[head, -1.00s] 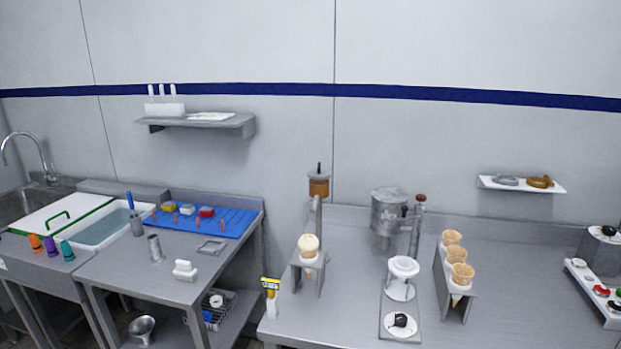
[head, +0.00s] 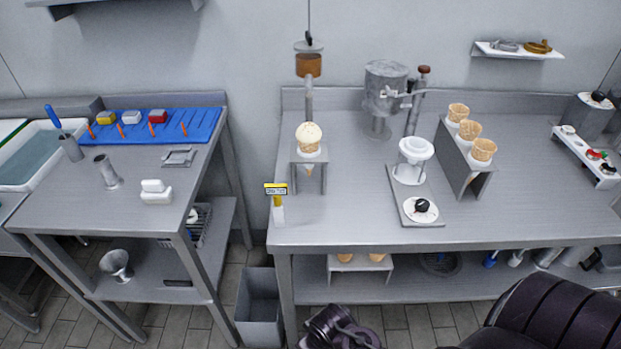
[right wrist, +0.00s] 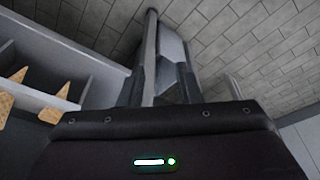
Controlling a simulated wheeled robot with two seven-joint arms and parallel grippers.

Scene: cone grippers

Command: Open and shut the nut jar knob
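The nut jar (head: 309,64) is a small brown jar at the top of a grey post on the right-hand steel table, in the head view. A small dark knob (head: 309,40) sits on top of it. Below the jar, a cone with a pale scoop (head: 309,138) stands in a metal holder. A dark part of mine shows at the bottom middle, well below the jar; I cannot make out left fingertips there. My right arm is at the bottom right. In the right wrist view, my right gripper (right wrist: 160,90) points at the tiled floor; its finger gap is unclear. Neither gripper is near the jar.
A grey dispenser (head: 385,95), a white cup stand (head: 411,170) and a cone rack (head: 463,155) stand right of the jar. A yellow-topped tool (head: 277,199) is at the table's front left. The table's front edge (head: 450,245) lies between my arms and the jar.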

